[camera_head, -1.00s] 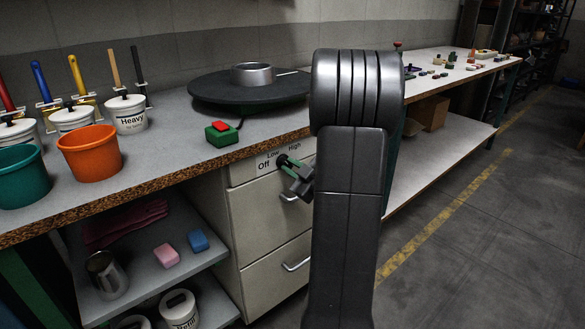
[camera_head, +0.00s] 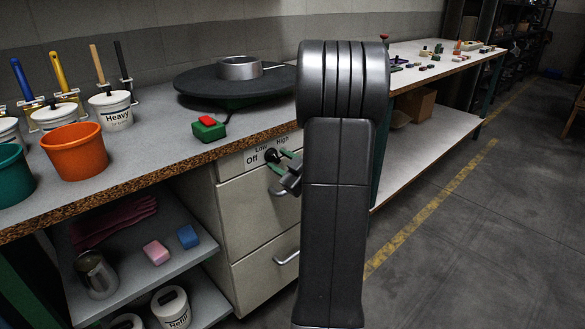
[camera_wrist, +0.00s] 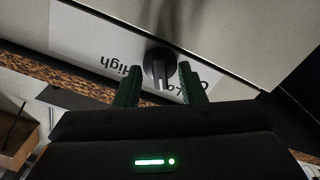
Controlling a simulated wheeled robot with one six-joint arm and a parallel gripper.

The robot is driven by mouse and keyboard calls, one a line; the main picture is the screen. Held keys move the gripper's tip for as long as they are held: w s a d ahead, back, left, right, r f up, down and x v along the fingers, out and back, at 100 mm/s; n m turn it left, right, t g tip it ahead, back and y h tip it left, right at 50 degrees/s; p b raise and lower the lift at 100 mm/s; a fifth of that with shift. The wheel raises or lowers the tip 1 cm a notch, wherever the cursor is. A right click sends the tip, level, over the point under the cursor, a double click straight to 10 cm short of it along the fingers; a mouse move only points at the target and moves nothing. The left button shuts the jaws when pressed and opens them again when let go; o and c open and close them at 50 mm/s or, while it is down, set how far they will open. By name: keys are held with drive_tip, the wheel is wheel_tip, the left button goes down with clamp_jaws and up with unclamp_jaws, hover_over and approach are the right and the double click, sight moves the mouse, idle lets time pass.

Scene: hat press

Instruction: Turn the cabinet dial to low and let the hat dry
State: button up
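The round dark dial (camera_head: 271,155) sits on the cabinet's top panel, between the words Off, Low and High. In the wrist view the dial (camera_wrist: 158,64) shows close up, with its label upside down. Its light pointer faces down in that picture, roughly toward the partly hidden Low. My gripper (camera_head: 276,159) is open at the dial. In the wrist view the green fingers of my gripper (camera_wrist: 158,78) stand on either side of the dial, with visible gaps. I cannot make out a hat in either view.
A black round plate (camera_head: 205,82) with a metal ring (camera_head: 240,67) stands on the bench, beside a green box with a red button (camera_head: 208,127). Orange (camera_head: 76,152) and teal (camera_head: 12,176) pots stand at left. Drawer handles (camera_head: 287,257) stick out below the dial.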

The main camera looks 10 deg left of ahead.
drive_tip(key=p+v, duration=0.1)
drive_tip(key=v, duration=1.2)
drive_tip(key=shift+s+d+p, duration=0.15)
drive_tip(key=shift+p, duration=0.25)
drive_tip(key=b+x, duration=0.2)
drive_tip(key=x, duration=1.2)
drive_tip(key=shift+d, duration=0.1)
